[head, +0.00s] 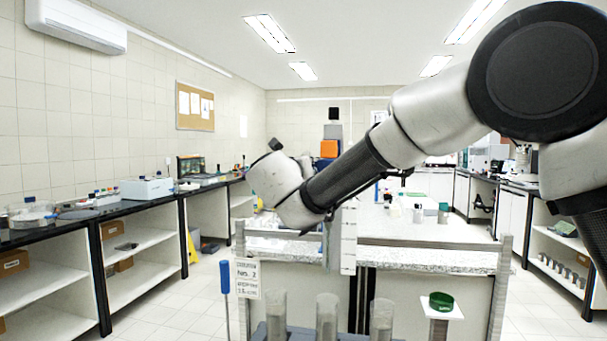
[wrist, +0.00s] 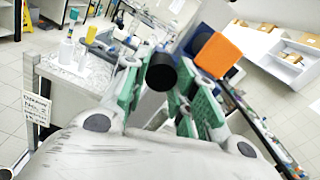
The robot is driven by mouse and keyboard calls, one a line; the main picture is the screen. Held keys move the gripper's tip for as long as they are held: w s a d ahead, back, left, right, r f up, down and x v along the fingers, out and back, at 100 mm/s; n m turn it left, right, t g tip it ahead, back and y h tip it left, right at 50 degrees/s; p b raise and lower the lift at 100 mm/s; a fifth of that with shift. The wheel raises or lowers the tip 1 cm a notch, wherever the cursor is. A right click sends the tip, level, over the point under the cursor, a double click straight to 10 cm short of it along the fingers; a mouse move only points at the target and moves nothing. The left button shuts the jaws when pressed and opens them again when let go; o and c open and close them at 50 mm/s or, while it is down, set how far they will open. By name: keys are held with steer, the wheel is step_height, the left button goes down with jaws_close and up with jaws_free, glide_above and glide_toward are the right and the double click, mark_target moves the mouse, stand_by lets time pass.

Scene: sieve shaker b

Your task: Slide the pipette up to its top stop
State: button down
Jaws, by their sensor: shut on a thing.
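My gripper (wrist: 160,92) shows in the wrist view with its green-padded fingers on both sides of a dark round-ended cylinder (wrist: 161,72). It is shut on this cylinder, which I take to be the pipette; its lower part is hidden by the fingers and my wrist. In the head view, my arm reaches across from the right and my gripper hangs beside a pale upright strip with marks (head: 348,238). The fingertips and the pipette cannot be made out clearly there, and no top stop can be told apart.
Several clear tubes (head: 327,315) stand in a rack at the front. A blue-handled tool (head: 225,278) and a label card (head: 247,280) are to their left. A green dish (head: 441,301) sits on a small white stand to the right. The granite bench (head: 430,258) lies behind.

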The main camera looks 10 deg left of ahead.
steer(key=shift+r, duration=0.45)
steer(key=c, duration=1.3)
jaws_free()
steer(key=shift+o, duration=0.8)
steer(key=shift+f, duration=0.15)
steer(key=s, duration=1.2)
steer(key=shift+a, duration=0.15)
